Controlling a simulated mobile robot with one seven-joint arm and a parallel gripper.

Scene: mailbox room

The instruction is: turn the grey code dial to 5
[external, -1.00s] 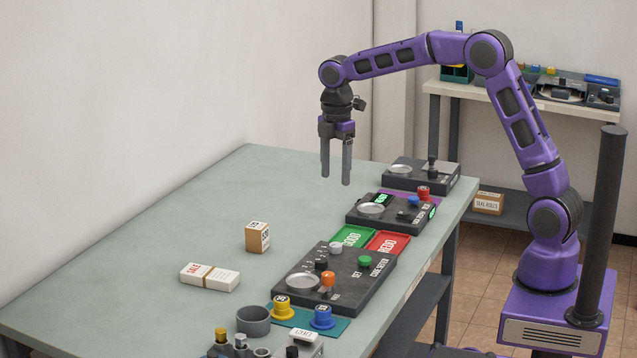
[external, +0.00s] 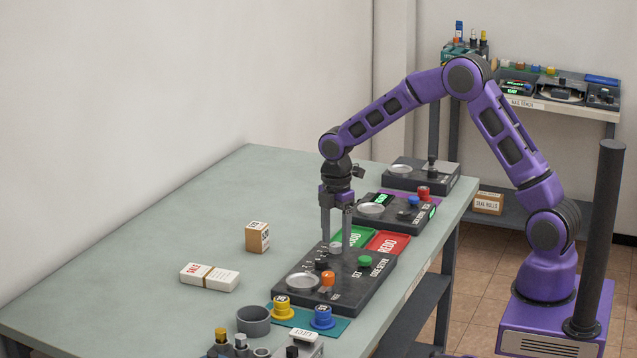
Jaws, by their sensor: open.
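The dark code setter panel (external: 372,285) lies on the table. The grey code dial (external: 335,248) stands near its far edge. My gripper (external: 336,241) points straight down over that end of the panel, fingers apart, with the grey dial showing between and just below the fingertips. I cannot tell if the fingers touch the dial or how far down they reach around it. The dial's pointer and number marks are too small to read, so its setting cannot be told.
On the panel, a black knob (external: 321,264), an orange knob (external: 328,279) and a green button (external: 365,261) are close by. A green tray (external: 352,234) and a red tray (external: 388,243) lie just behind. The table's left side is mostly clear, apart from small boxes (external: 209,277).

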